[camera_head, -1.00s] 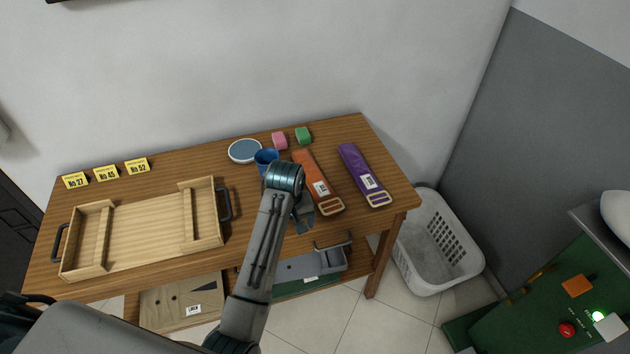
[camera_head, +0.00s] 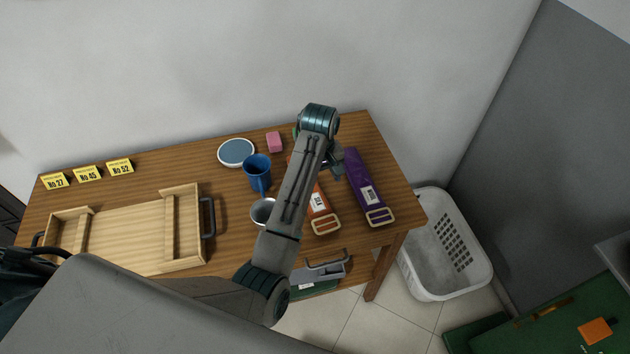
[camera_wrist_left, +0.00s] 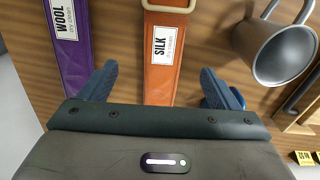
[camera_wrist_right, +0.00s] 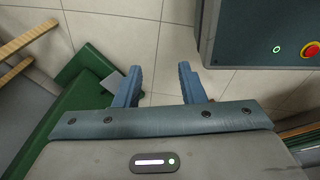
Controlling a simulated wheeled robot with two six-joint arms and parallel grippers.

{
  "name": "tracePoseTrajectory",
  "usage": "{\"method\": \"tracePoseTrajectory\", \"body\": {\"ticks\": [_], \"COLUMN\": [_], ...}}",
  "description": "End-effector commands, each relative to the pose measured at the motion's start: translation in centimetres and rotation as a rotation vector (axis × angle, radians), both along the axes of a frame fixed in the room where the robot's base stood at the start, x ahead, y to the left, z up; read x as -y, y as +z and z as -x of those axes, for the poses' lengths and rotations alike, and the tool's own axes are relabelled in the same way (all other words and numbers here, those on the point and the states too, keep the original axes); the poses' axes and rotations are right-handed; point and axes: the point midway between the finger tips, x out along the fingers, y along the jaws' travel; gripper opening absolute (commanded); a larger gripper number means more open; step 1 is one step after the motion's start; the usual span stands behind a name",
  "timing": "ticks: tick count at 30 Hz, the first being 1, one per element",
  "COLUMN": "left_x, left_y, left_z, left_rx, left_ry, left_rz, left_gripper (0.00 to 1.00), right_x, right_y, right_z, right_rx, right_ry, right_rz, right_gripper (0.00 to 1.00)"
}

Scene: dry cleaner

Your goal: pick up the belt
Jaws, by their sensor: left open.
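Two flat belt-like straps with pale buckles lie side by side on the wooden table (camera_head: 225,190). The orange one (camera_head: 320,210) is labelled SILK and partly hidden behind my left arm. The purple one (camera_head: 368,184) to its right is labelled WOOL. My left gripper (camera_head: 337,166) is above the straps' far part. In the left wrist view, its open fingers (camera_wrist_left: 158,84) straddle the orange strap (camera_wrist_left: 161,65) with nothing visibly held. The purple strap (camera_wrist_left: 72,50) lies outside the fingers. My right gripper (camera_wrist_right: 160,85) is open and empty over the tiled floor.
Left of the straps are a metal cup (camera_head: 262,210), a blue cup (camera_head: 257,172), a round dish (camera_head: 236,152) and a pink block (camera_head: 274,142). A wooden tray (camera_head: 186,190) fills the left. A white basket (camera_head: 445,285) stands right of the table.

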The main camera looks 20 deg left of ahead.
Motion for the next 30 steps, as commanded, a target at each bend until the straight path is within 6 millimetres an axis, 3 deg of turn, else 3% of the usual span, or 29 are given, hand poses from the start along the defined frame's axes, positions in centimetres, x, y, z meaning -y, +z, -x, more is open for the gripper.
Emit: {"method": "tracePoseTrajectory", "body": {"ticks": [4,10,14,22,30], "left_x": [0.0,0.0,-0.1,-0.4,-0.4], "left_y": [-2.9,-4.7,-5.4,-9.1,-10.3], "left_z": [0.1,0.1,0.1,0.0,-0.1], "left_rx": [-0.004,-0.004,-0.004,-0.004,-0.001], "left_ry": [0.0,0.0,0.0,-0.001,0.0], "left_rz": [0.0,0.0,0.0,0.0,0.001], "left_gripper": [0.84,0.84,0.84,0.84,0.84], "right_x": [0.0,0.0,-0.1,-0.3,-0.3], "right_y": [-1.2,0.0,0.7,2.9,2.9], "right_z": [1.9,3.8,3.5,1.2,2.0], "right_rx": [-0.023,-0.047,-0.043,-0.013,-0.023], "right_ry": [-0.001,-0.001,-0.001,-0.001,-0.001], "right_rz": [0.0,-0.001,-0.001,-0.004,-0.003], "right_gripper": [0.36,0.36,0.36,0.36,0.36]}}
